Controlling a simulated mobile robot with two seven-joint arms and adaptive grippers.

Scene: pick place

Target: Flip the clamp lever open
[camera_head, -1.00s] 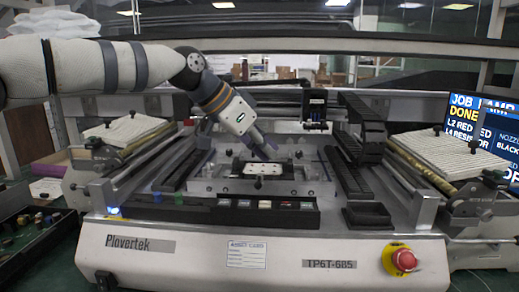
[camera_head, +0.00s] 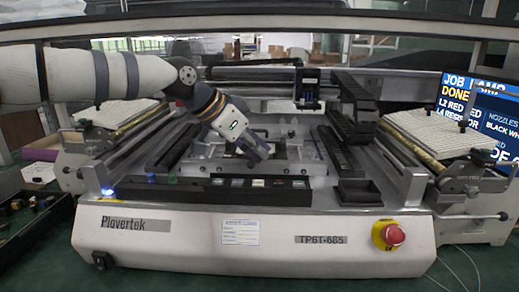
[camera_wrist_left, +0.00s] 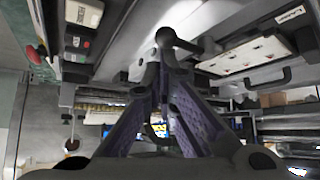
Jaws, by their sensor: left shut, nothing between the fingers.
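The clamp lever shows in the left wrist view as a dark lever with a round black knob (camera_wrist_left: 165,37), just beyond my fingertips. My left gripper (camera_wrist_left: 164,72) is shut and empty, its purple-lined fingers meeting close to the lever; I cannot tell whether they touch it. In the head view my left gripper (camera_head: 260,156) points down to the right over the clamp fixture (camera_head: 287,160) in the middle of the machine. It hides much of the board there and the lever is not clear. The white board (camera_wrist_left: 245,55) lies right of the lever in the wrist view. My right gripper is not in view.
A black tool head (camera_head: 307,90) hangs from the gantry behind the fixture. A black strip of parts (camera_head: 259,188) runs along the front. A red stop button (camera_head: 393,235) is at front right. White-topped side units (camera_head: 450,135) flank the machine.

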